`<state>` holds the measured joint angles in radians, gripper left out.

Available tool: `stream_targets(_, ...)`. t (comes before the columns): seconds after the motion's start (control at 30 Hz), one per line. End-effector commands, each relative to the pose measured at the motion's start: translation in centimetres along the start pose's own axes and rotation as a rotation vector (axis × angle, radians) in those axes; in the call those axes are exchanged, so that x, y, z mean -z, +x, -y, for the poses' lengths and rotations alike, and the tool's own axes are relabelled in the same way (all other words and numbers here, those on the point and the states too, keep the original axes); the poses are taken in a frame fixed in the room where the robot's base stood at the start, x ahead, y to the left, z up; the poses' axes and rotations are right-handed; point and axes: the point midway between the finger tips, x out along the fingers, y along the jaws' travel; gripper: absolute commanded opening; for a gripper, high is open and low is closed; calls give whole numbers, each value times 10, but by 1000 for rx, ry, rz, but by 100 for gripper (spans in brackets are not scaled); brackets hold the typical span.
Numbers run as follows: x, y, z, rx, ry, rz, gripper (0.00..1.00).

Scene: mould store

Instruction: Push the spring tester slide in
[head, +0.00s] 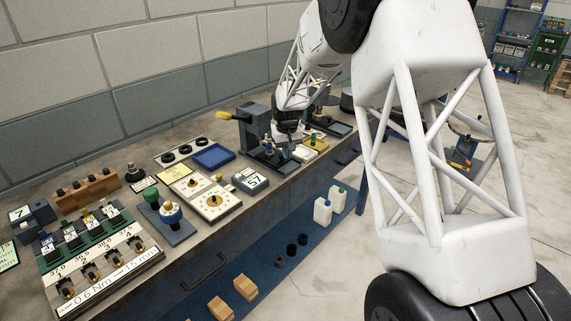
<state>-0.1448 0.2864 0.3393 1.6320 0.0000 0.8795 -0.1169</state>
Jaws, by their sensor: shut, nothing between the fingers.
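The spring tester (253,122) is a dark grey upright column on a base, at the back middle of the bench. A lever with a yellow handle (222,115) sticks out to its left. A low dark slide (268,161) with small parts on it lies at the foot of the column. My gripper (291,142) points down just right of the column, above or beside the slide's right side. It appears shut and empty. It is small and partly dark against dark, so I cannot tell whether the fingertips touch the slide.
White bottles (322,211) stand on the lower shelf.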

Motion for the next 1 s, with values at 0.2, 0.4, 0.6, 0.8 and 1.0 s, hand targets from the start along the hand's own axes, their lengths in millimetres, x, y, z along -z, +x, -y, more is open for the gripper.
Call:
stream_targets(0.2,0,16,5,2,-1,24,0)
stream_targets(0.4,6,16,8,2,-1,23,0)
stream_targets(0.6,8,16,9,2,-1,23,0)
stream_targets(0.8,8,16,9,2,-1,23,0)
stream_targets(1.0,9,16,10,2,-1,23,0)
